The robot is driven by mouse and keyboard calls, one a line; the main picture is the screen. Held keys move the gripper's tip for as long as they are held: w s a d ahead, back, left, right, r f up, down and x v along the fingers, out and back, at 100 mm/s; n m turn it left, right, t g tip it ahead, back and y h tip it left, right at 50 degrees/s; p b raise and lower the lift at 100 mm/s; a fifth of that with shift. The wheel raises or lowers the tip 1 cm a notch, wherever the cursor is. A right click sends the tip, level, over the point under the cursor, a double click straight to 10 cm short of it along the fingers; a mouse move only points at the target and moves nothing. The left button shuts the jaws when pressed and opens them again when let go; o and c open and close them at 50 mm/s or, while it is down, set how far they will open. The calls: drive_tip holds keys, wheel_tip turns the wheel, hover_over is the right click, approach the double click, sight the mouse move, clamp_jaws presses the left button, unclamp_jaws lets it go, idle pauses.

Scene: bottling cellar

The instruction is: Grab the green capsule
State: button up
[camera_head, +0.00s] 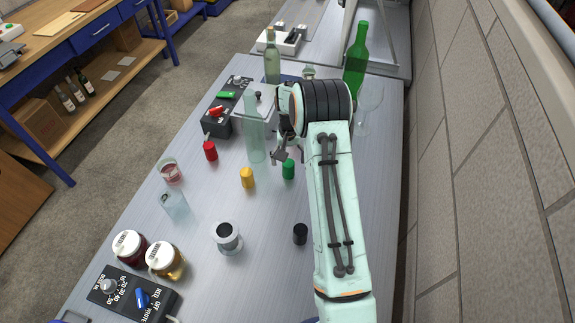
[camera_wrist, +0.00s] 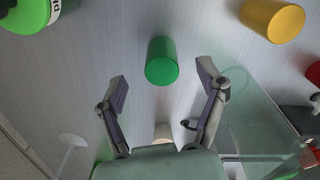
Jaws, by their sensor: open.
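The green capsule (camera_head: 288,170) is a small green cylinder standing on the grey table, right of the yellow capsule (camera_head: 247,178). In the wrist view the green capsule (camera_wrist: 162,61) lies beyond and between my two fingertips, apart from both. My gripper (camera_head: 284,152) hangs just behind the green capsule in the head view. In the wrist view my gripper (camera_wrist: 162,84) is open, with nothing between its fingers. My arm hides part of the table to the right.
A clear bottle (camera_head: 254,135) stands close left of my gripper. A red capsule (camera_head: 210,150) and a black capsule (camera_head: 300,234) stand farther off. A green bottle (camera_head: 356,60) and a wine glass (camera_head: 367,100) are behind my arm. The table between the green and black capsules is clear.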

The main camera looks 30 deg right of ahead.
drive_tip(key=shift+f, duration=1.4)
drive_tip(key=shift+c, duration=0.2)
drive_tip(key=c, duration=0.7)
